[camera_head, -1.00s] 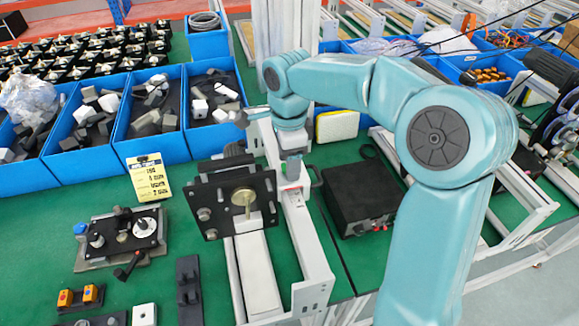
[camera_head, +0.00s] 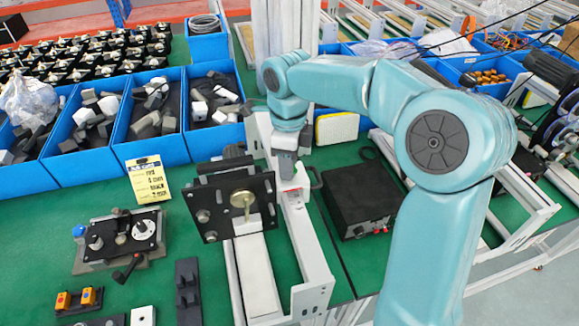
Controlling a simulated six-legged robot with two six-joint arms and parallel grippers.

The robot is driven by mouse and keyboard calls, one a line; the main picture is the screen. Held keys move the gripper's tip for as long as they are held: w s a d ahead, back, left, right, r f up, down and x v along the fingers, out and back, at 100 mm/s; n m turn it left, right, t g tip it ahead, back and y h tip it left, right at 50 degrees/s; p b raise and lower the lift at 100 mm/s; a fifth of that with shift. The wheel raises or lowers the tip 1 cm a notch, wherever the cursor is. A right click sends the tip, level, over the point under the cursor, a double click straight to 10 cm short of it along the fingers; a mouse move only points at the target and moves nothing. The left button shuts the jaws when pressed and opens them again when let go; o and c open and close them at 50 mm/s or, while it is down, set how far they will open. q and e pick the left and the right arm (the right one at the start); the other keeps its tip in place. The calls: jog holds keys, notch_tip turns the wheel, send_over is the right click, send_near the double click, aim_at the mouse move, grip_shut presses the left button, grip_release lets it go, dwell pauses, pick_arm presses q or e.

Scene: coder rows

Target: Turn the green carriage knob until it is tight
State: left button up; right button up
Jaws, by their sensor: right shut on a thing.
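My right arm reaches over from the right, and its right gripper (camera_head: 287,168) points down at the carriage on the white rail (camera_head: 303,245). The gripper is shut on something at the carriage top. The green carriage knob is hidden by the fingers, so its colour and how tight it sits do not show. A black plate with a brass-coloured round piece (camera_head: 242,199) stands upright just left of the gripper. My left gripper is not in view.
A black box (camera_head: 362,195) stands right of the rail. Blue bins (camera_head: 90,155) line the back left. A yellow label card (camera_head: 148,180) and a black fixture (camera_head: 122,240) are on the green table at left.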

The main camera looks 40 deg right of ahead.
jog(key=m, duration=0.5)
jog(key=o, duration=1)
jog(key=shift+o, duration=0.2)
